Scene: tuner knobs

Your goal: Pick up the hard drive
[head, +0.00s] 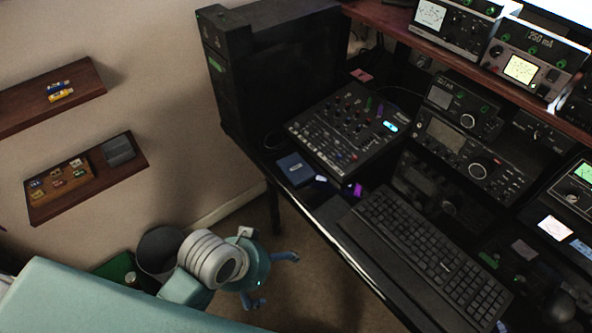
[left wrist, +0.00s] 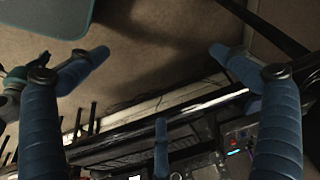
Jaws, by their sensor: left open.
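A small flat dark-blue box (head: 296,170), which looks like the hard drive, lies on the desk (head: 330,215) near its left edge, in front of the mixer. My left gripper (head: 271,279) is open and empty, in front of and below the desk edge in the head view, apart from the box. In the left wrist view my left gripper (left wrist: 158,75) shows its blue fingers spread wide with nothing between them. The box cannot be made out in that view. My right gripper is not in view.
A mixer (head: 345,130), a black computer tower (head: 265,65) and a keyboard (head: 430,255) crowd the desk. A small purple-lit item (head: 357,189) is right of the box. Wall shelves (head: 85,175) are at the left. A dark bin (head: 158,250) stands behind my gripper.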

